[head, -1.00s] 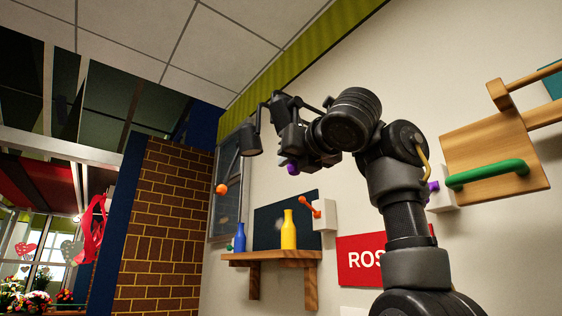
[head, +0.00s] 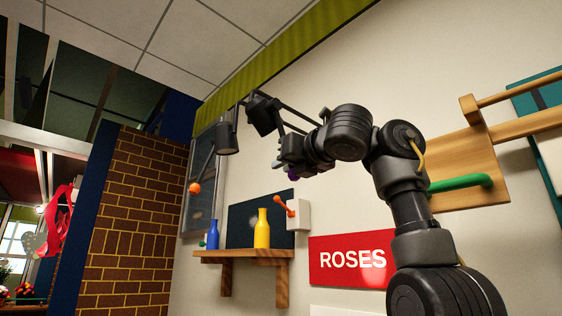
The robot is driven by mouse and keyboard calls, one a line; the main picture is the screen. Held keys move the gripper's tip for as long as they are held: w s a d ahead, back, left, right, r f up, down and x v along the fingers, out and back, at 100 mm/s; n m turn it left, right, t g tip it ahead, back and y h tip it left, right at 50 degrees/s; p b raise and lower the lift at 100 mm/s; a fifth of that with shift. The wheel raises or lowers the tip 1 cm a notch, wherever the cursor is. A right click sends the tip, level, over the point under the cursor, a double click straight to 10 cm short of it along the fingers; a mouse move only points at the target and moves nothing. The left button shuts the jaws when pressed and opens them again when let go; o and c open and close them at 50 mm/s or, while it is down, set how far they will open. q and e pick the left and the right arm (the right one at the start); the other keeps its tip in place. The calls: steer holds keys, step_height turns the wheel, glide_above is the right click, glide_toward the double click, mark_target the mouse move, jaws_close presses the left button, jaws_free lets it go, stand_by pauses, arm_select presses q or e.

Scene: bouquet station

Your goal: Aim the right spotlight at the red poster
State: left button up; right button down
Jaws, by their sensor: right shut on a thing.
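The red poster (head: 352,262), lettered ROSES, hangs low on the wall, its right edge behind my right arm. My right gripper (head: 288,166) is up in front of the wall, above and left of the poster. It is shut on a purple knob (head: 293,175), which I take for the right spotlight's handle; only a little of it shows. Dark spotlight parts (head: 262,116) show up and left of the gripper; which way this lamp points is unclear. Another dark spotlight (head: 228,138) hangs further left, with an orange knob (head: 194,188). My left gripper is out of view.
A wooden shelf (head: 230,254) holds a blue bottle (head: 213,234) and a yellow bottle (head: 262,230) before a dark blue board (head: 238,215). A white switch box (head: 303,214) has an orange lever. A wooden rack (head: 460,180) with a green bar is at right.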

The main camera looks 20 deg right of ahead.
steer(key=shift+d+r, duration=0.1)
steer(key=shift+d, duration=0.15)
steer(key=c, duration=1.7)
jaws_free()
steer(key=shift+o, duration=0.9)
steer(key=shift+w+d, duration=0.1)
steer(key=s+d+b, duration=0.1)
steer(key=s+b, duration=0.5)
steer(key=s, duration=0.4)
steer(key=shift+s+d+f+b, duration=0.35)
steer(key=shift+d+f+b, duration=0.05)
